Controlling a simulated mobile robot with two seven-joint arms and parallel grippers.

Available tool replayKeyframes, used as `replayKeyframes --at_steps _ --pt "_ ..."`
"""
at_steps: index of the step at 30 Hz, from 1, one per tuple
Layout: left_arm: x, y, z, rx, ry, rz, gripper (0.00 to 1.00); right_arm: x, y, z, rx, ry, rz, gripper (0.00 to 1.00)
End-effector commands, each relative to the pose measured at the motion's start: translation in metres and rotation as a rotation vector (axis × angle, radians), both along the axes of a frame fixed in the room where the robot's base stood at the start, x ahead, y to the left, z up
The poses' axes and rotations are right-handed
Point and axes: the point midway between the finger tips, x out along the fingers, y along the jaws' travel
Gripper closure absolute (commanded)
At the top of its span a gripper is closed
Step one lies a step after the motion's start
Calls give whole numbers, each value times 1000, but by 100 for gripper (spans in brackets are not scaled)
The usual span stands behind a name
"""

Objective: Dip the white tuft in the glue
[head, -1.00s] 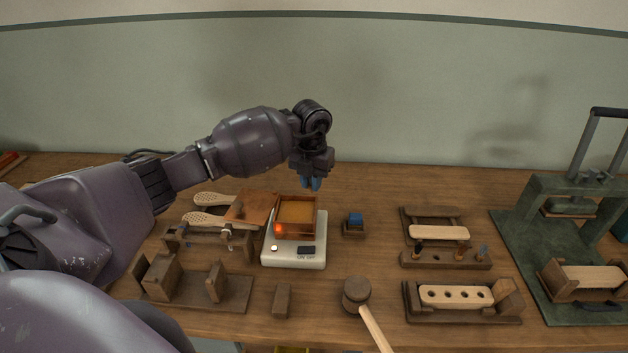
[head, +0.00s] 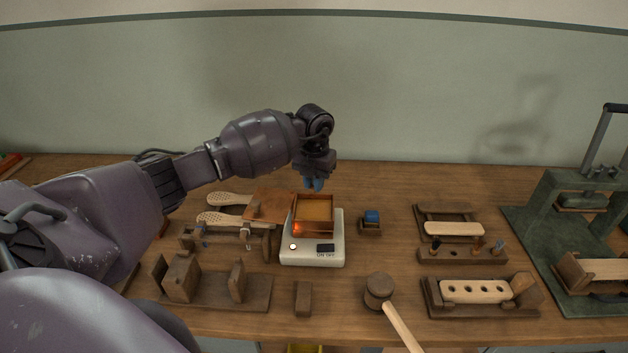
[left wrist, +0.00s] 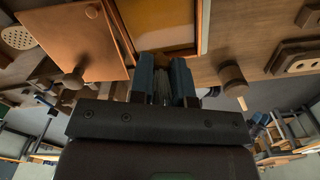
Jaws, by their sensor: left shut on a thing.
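The glue is an amber layer in a square copper pot (head: 313,208) on a white heater (head: 312,252) with a lit orange spot. My left gripper (head: 313,184) has blue fingertips pointing down, above the back part of the pot and apart from it. In the left wrist view, the fingers (left wrist: 163,82) are shut on a small pale bundle, which looks like the white tuft (left wrist: 162,88); its tip is mostly hidden. The glue (left wrist: 160,22) fills the top middle of that view. My right gripper is not in view.
The copper lid (head: 268,205) leans left of the pot, near perforated brush bodies (head: 222,219). A small holder with a blue block (head: 372,217) stands right. Further right are a tuft rack (head: 462,256) and a green press (head: 560,225). A mallet (head: 380,290) lies in front.

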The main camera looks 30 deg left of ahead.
Motion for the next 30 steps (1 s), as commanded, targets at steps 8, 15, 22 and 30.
replayKeyframes --at_steps 8,15,22,30 --pt "0 0 -25 -1 3 0 100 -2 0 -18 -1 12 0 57" --pt "0 0 -44 1 3 1 100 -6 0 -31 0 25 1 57" --pt "0 0 -62 1 3 1 100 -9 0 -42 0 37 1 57" --pt "0 0 -72 0 1 1 100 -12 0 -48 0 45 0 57"
